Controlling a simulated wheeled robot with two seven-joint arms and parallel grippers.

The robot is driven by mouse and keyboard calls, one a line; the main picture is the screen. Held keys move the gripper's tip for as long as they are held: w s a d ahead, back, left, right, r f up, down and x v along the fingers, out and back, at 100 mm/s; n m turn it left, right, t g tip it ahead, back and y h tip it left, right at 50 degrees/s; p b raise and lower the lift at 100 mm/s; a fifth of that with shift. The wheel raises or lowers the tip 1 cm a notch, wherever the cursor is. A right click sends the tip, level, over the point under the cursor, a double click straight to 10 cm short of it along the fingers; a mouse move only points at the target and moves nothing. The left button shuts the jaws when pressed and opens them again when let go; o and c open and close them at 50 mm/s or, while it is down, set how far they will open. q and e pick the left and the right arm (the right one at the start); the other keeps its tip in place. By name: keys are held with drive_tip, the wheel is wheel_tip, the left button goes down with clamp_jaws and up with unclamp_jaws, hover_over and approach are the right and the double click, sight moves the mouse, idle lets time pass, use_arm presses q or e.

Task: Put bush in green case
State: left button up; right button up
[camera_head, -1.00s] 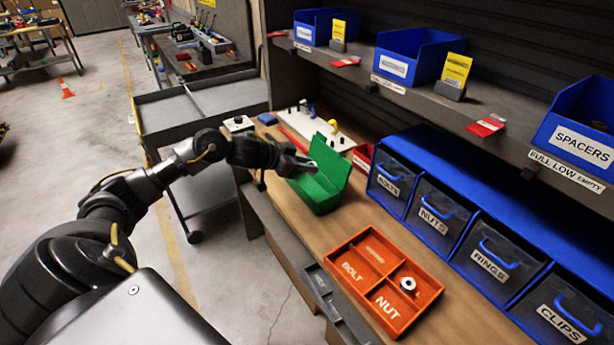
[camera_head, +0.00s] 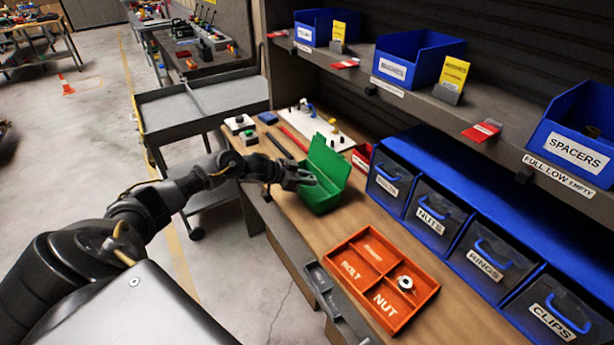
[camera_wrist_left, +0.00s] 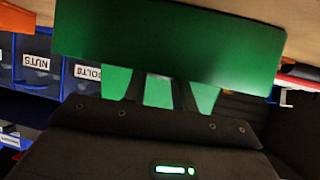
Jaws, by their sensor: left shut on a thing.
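The green case (camera_head: 325,198) stands on the workbench with its lid (camera_head: 328,160) raised. My left gripper (camera_head: 308,180) is at the case's left side, low against its wall, and it is shut. The green case (camera_wrist_left: 170,45) fills the upper middle of the left wrist view and hides the fingertips, so the exact grip is hard to see. A small pale metal ring, which looks like the bush (camera_head: 405,283), lies in the right part of the orange tray (camera_head: 345,262). My right gripper does not show.
Blue drawers (camera_head: 435,213) line the back right, under a shelf with blue bins (camera_head: 415,60). A white board (camera_head: 318,130) with knobs lies beyond the case. Bare bench (camera_head: 455,325) shows right of the tray. A grey cart (camera_head: 200,105) stands left of the bench.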

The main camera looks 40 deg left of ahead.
use_arm(q)
drive_tip(key=shift+f, duration=0.6)
drive_tip(key=o, duration=0.9)
drive_tip(key=shift+o, duration=0.2)
drive_tip(key=shift+r, duration=0.2)
drive_tip(key=b+v, duration=0.2)
drive_tip(key=v, duration=1)
drive_tip(key=shift+r, duration=0.4)
